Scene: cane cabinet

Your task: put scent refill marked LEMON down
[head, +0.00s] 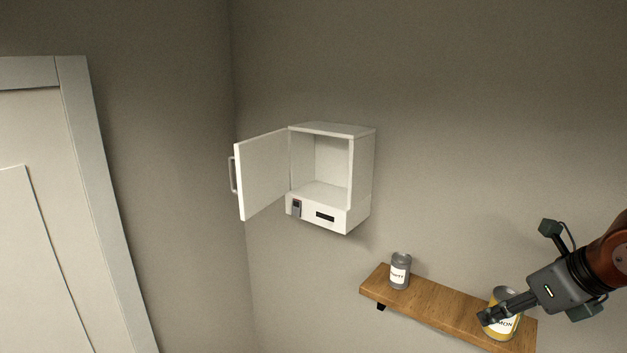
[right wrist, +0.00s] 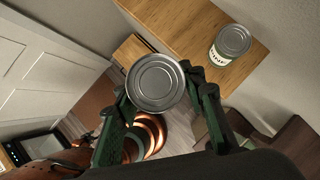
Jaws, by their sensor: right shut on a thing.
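The scent refill marked LEMON (head: 506,296) is a can with a yellow and white label and a grey metal top. It is upright at the right end of the wooden shelf (head: 442,304). My right gripper (head: 489,316) is shut on it, with fingers crossing the front of its label. In the right wrist view the can's round lid (right wrist: 157,83) sits between the two fingers, close to the shelf's edge. I cannot tell whether its base touches the shelf. My left gripper is not in view.
A second grey can (head: 399,271) with a white label stands toward the shelf's left end. The shelf between the cans is bare. A white wall cabinet (head: 361,180) has its door (head: 263,175) open to the left and looks empty inside.

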